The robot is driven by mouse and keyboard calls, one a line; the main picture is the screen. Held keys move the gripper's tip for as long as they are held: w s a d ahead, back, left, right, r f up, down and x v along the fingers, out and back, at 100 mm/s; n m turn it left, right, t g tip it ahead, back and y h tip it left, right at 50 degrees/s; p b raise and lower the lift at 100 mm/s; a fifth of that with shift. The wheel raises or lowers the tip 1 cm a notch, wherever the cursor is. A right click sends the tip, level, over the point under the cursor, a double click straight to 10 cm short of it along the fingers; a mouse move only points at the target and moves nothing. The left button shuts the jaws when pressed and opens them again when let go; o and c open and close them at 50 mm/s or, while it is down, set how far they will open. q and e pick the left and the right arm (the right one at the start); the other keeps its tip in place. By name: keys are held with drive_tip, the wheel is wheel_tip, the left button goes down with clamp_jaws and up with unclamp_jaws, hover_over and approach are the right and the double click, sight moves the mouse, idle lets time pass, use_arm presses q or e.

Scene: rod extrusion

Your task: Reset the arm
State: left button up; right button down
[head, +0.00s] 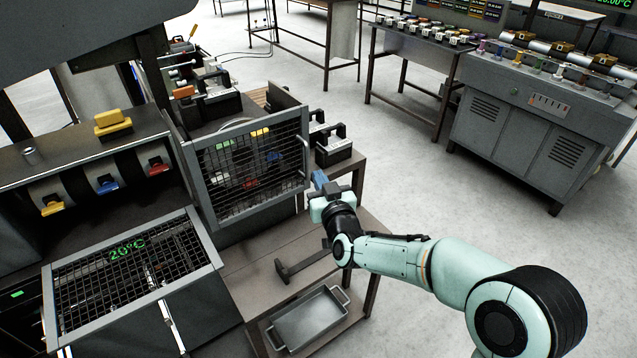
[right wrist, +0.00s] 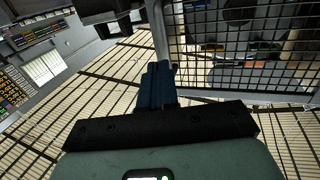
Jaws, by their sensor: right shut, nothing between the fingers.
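My right arm reaches in from the lower right of the head view. Its gripper (head: 319,180) has blue fingers, is shut and empty, and is just right of the upright mesh door (head: 199,188). The door's handle (head: 304,155) is close to the fingertips. In the right wrist view the shut fingers (right wrist: 155,85) point up toward a grey vertical bar (right wrist: 161,35) beside the mesh (right wrist: 240,45). I cannot tell whether they touch it. My left gripper is not in view.
A hammer-shaped tool (head: 300,266) lies on the bench below my gripper, with a metal tray (head: 309,318) on the lower shelf. A second mesh cover (head: 135,262) is at left. Grey cabinets (head: 525,130) stand at right. Open floor (head: 430,190) lies between.

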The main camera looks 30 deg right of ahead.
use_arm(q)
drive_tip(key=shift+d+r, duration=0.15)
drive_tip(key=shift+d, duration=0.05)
use_arm(e)
drive_tip(key=d+v, duration=0.1)
drive_tip(key=v, duration=0.8)
drive_tip(key=shift+s, duration=0.45)
drive_tip(key=shift+f, duration=0.1)
